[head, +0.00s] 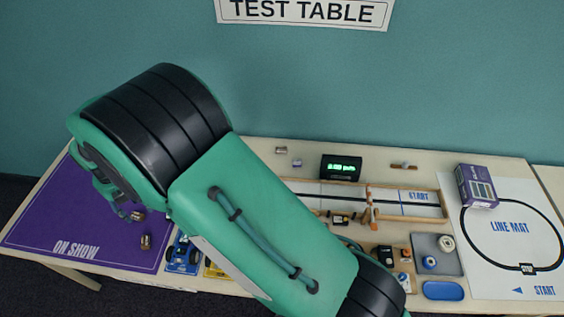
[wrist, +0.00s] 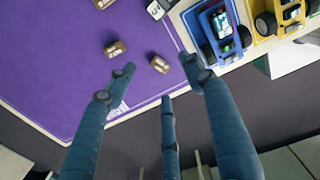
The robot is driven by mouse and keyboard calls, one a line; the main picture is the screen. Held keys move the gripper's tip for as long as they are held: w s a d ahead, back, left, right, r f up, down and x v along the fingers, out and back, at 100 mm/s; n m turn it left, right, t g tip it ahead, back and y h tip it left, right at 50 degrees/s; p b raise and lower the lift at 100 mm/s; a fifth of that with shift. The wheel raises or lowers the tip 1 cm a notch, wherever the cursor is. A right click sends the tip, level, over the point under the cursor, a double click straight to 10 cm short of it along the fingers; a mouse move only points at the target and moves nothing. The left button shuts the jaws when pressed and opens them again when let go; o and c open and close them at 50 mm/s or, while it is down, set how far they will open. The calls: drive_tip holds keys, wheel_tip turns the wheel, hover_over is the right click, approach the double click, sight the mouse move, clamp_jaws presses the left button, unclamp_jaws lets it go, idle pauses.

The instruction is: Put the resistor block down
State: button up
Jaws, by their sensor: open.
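Two small brown blocks lie apart on the purple ON SHOW mat (head: 75,215). In the wrist view one block (wrist: 115,49) is further left and the other block (wrist: 159,64) is nearer the mat's edge. They also show in the head view, one (head: 138,215) beside my fingers and one (head: 146,241) below it. I cannot tell which, if either, is the resistor block. My gripper (wrist: 160,77) is open, with nothing seen between its fingers, over the mat close to both blocks. In the head view my arm hides part of the gripper.
A blue car (wrist: 222,28) and a yellow car (wrist: 280,20) stand right of the mat. A lit green display (head: 341,168), a purple box (head: 476,186) and the line mat (head: 510,245) are further right. The mat's left part is clear.

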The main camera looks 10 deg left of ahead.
drive_tip(key=w+d+r+m, duration=0.4)
drive_tip(key=d+r, duration=0.4)
drive_tip(key=d, duration=0.2)
drive_tip(key=w+d+r+m+t+y, duration=0.1)
drive_tip(key=w+d+r+m, duration=0.4)
drive_tip(key=d+r, duration=0.35)
drive_tip(key=w+d+r+m, duration=0.4)
drive_tip(key=d+r, duration=0.3)
drive_tip(key=d, duration=0.3)
drive_tip(key=s+d+r+m+t, duration=0.15)
drive_tip(key=d+r+m, duration=0.35)
drive_tip(key=d, duration=0.6)
drive_tip(key=s+d+r+m, duration=0.2)
drive_tip(key=d+r+m, duration=0.2)
drive_tip(key=d, duration=0.7)
drive_tip(key=s+d+m+t, duration=0.1)
drive_tip(key=s+d+m, duration=0.7)
drive_tip(key=d, duration=0.3)
drive_tip(key=s+d+m+t+h, duration=0.1)
drive_tip(key=s+d+m+t, duration=0.1)
drive_tip(key=s+d+m, duration=0.6)
drive_tip(key=s+d, duration=0.2)
drive_tip(key=d, duration=0.2)
drive_tip(key=shift+s+d+r, duration=0.2)
drive_tip(key=shift+s+r, duration=0.15)
drive_tip(key=shift+s, duration=0.05)
